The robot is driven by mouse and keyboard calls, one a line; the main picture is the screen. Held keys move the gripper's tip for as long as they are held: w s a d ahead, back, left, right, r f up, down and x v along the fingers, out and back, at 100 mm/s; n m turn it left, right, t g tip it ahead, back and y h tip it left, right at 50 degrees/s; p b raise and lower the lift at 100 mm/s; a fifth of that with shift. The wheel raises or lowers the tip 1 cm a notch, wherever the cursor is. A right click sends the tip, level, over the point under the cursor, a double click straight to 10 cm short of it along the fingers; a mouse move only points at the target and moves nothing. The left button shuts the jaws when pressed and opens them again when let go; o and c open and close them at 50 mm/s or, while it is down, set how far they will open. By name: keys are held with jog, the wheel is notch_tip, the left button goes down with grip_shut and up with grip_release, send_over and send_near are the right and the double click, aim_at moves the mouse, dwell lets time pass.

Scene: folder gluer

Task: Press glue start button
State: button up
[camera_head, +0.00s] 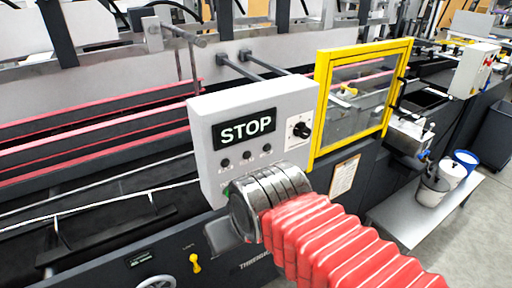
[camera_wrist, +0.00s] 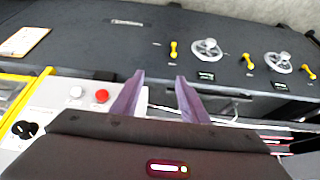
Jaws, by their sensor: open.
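A light grey control box (camera_head: 212,178) with a lit STOP display (camera_head: 245,129) stands on the machine's near side. Its face has a row of three small dark buttons (camera_head: 247,157) and a black knob (camera_head: 301,130). The labels are too small to read, so I cannot tell which is glue start. In the wrist view a white button (camera_wrist: 76,92) and a red button (camera_wrist: 102,96) show on the box, left of my gripper (camera_wrist: 160,77). My gripper is open and empty, its purple fingers apart. In the head view my arm covers the box's lower right part.
A yellow-framed guard (camera_head: 320,108) stands right of the box. Yellow levers (camera_wrist: 174,50) and handwheels (camera_wrist: 207,48) stick out of the dark machine panel. A white shelf (camera_head: 404,232) with glue buckets (camera_head: 432,189) is at the right.

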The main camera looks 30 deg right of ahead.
grip_shut()
dwell(1.4)
